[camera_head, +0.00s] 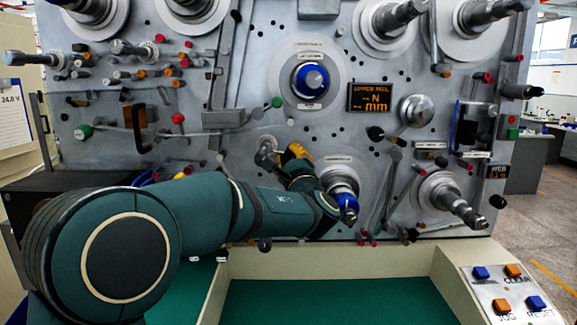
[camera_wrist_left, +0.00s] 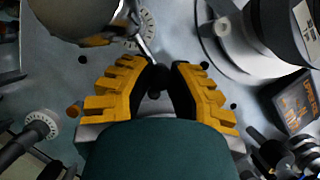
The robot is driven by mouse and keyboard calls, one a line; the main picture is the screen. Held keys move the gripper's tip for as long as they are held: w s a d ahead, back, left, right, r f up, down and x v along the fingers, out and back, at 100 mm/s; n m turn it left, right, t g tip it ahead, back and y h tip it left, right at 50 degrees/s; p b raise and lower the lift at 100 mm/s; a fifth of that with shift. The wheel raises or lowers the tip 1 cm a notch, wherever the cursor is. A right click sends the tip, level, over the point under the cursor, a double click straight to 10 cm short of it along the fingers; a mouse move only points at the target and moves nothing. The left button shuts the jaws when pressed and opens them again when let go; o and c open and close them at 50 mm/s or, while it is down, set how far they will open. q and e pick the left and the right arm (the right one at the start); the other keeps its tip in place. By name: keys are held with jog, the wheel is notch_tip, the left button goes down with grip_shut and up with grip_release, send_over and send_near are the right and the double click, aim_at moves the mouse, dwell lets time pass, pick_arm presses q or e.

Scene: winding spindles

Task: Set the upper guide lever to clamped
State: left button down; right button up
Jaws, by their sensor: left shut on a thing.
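My left gripper (camera_head: 293,154) reaches up to the middle of the machine's front panel, its yellow fingers near a round metal fitting (camera_head: 265,152). In the left wrist view the gripper (camera_wrist_left: 159,72) is shut on the black end of a slim metal lever (camera_wrist_left: 145,47). The lever rises from a small pale dial with marks around its rim (camera_wrist_left: 148,22). The dial's lettering is too small to read, so I cannot tell the lever's setting. In the head view the fingers and arm hide the lever. My right gripper is not in view.
A blue-collared spindle (camera_head: 312,80) stands above the gripper, and a lower blue spindle (camera_head: 343,196) sits close to my left wrist. A lit display (camera_head: 370,97) is to the right. A large metal cylinder (camera_wrist_left: 75,18) sits close by in the left wrist view.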

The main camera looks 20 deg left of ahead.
pick_arm(q)
jog(key=shift+a+r+n, duration=0.1)
jog(key=shift+n, duration=0.3)
jog(key=shift+r, duration=0.15)
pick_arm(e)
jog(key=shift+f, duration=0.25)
pick_arm(q)
jog(key=c, duration=0.9)
grip_release()
jog(key=shift+a, duration=0.1)
jog(key=shift+o, duration=0.2)
jog(key=shift+s+d, duration=0.1)
jog(key=shift+d, duration=0.1)
jog(key=shift+s+d, duration=0.15)
jog(key=shift+s, duration=0.05)
jog(key=v, duration=1.1)
jog(key=shift+s, duration=0.1)
